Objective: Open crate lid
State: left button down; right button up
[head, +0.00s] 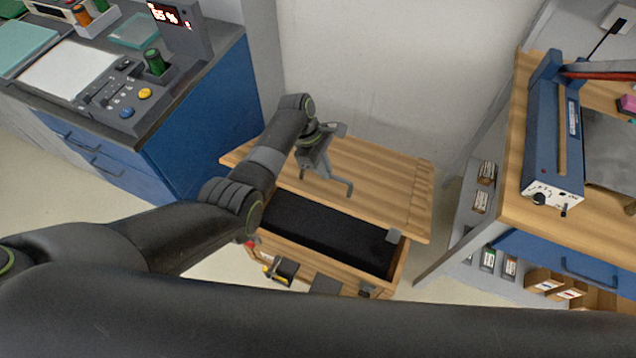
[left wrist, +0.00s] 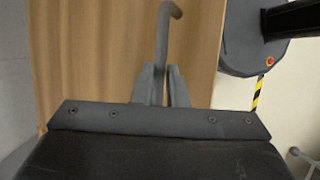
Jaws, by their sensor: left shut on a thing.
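The wooden crate (head: 399,262) stands low on the floor in the middle of the head view. Its lid (head: 385,185) is at the back, clear of the front opening, and the dark inside (head: 325,235) shows. I cannot tell the lid's exact tilt. My left gripper (head: 317,165) is over the lid, shut on a thin grey hook (head: 343,184) that points toward the crate's front. In the left wrist view the hook (left wrist: 163,45) stands between the two fingers, with the lid's wood (left wrist: 95,60) behind it. My right gripper is not in view.
A blue cabinet (head: 205,125) with a control panel stands at the left. A wooden workbench (head: 520,195) with a blue machine (head: 553,135) stands at the right. A pale wall (head: 385,75) rises behind the crate. Floor is free left of the crate.

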pick_arm(q)
jog(key=shift+w+d+r, duration=0.2)
jog(key=shift+w+r, duration=0.4)
jog(key=shift+r, duration=0.05)
jog(key=shift+w+d+r, duration=0.2)
jog(key=shift+w+r, duration=0.4)
jog(key=c, duration=1.7)
grip_release()
jog(key=shift+f, duration=0.1)
jog(key=shift+o, duration=1.2)
jog(key=shift+w+d+f, duration=0.2)
jog(key=shift+w+f, duration=0.05)
jog(key=shift+w, duration=0.1)
jog(key=shift+s+a+r, duration=0.1)
jog(key=shift+s, duration=0.05)
jog(key=v, duration=1.7)
jog(key=shift+r, duration=0.2)
